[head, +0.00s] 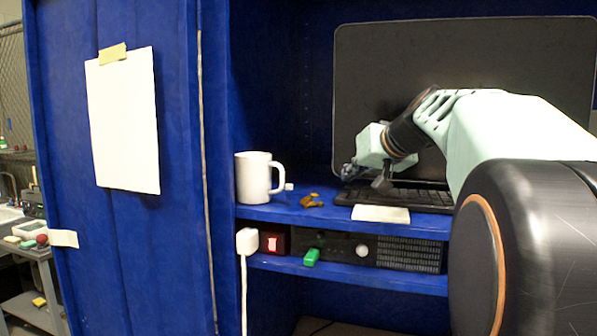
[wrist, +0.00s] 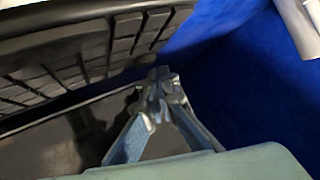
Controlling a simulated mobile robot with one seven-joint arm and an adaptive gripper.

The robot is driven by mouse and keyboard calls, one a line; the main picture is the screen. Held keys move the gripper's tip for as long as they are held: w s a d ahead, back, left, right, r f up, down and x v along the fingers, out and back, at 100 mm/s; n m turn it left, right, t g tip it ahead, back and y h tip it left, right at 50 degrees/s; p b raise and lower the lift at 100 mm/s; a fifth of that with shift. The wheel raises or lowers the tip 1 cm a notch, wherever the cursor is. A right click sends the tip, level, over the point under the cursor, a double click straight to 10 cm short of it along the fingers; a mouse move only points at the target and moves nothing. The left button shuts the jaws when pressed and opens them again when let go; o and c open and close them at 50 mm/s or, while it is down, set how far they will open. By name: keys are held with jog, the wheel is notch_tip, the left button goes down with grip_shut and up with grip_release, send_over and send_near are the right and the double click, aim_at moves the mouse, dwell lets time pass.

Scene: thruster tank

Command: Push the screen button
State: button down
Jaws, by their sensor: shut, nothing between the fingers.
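The screen (head: 385,70) is a large dark monitor standing at the back of the blue cabinet's upper shelf. My gripper (head: 347,174) is at the screen's lower left corner, just above the left end of the black keyboard (head: 425,196). In the wrist view my gripper (wrist: 160,88) has its fingertips together, empty, over the corner edge of the screen (wrist: 50,150). I cannot tell whether the fingertips touch the screen. I cannot make out the screen button; the fingers and arm cover part of the screen's lower edge.
A white mug (head: 254,178) stands left of my gripper, with small brown pieces (head: 311,200) in front of it. A white paper (head: 381,214) lies before the keyboard. Blue cabinet walls are close on the left.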

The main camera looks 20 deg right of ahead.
aim_at(346, 196)
jog(key=shift+w+d, duration=0.2)
jog(key=shift+w, duration=0.1)
jog(key=shift+s, duration=0.1)
jog(key=shift+s+a+b, duration=0.25)
jog(key=shift+s+b, duration=0.05)
jog(key=shift+b, duration=0.05)
dwell(0.3)
jog(key=shift+s+a+f+b, duration=0.1)
jog(key=shift+s+a+b, duration=0.1)
jog(key=shift+s+b, duration=0.15)
jog(key=shift+s+a+b, duration=0.55)
jog(key=shift+s+a, duration=0.2)
jog(key=shift+s, duration=0.35)
jog(key=shift+s+a+b, duration=0.55)
jog(key=shift+s+a, duration=0.2)
jog(key=shift+s, duration=0.3)
